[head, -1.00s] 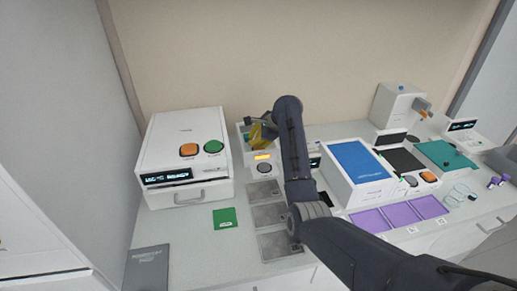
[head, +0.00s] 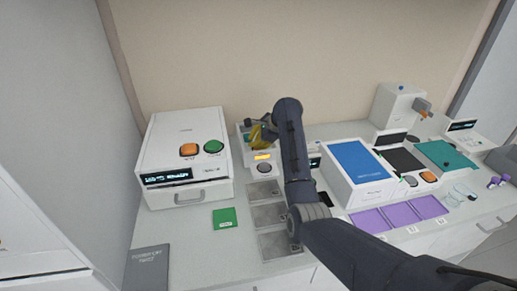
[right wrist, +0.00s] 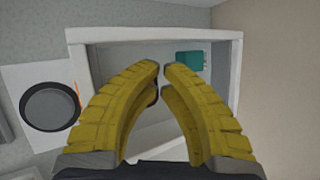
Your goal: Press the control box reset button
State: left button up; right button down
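A small white box (head: 249,168) stands at the middle back, with an amber lit display (head: 262,156) and a round dark button (head: 264,167) on its front panel. In the right wrist view the dark button (right wrist: 50,106) is at the left, beside the fingers. My right gripper (head: 256,138) has yellow fingers and hangs over the rear of this box, behind the display. In the right wrist view its fingertips (right wrist: 160,70) are almost together, above an open recess with a teal piece (right wrist: 189,61). Nothing is clearly held. My left gripper is not in view.
Grey plates (head: 268,215) lie in front of the small box. A blue-topped box (head: 357,162) stands right of my arm.

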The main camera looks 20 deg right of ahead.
jog(key=shift+f, duration=0.2)
jog(key=shift+r, duration=0.15)
dwell(0.4)
jog(key=shift+r, duration=0.8)
jog(key=shift+r, duration=2.5)
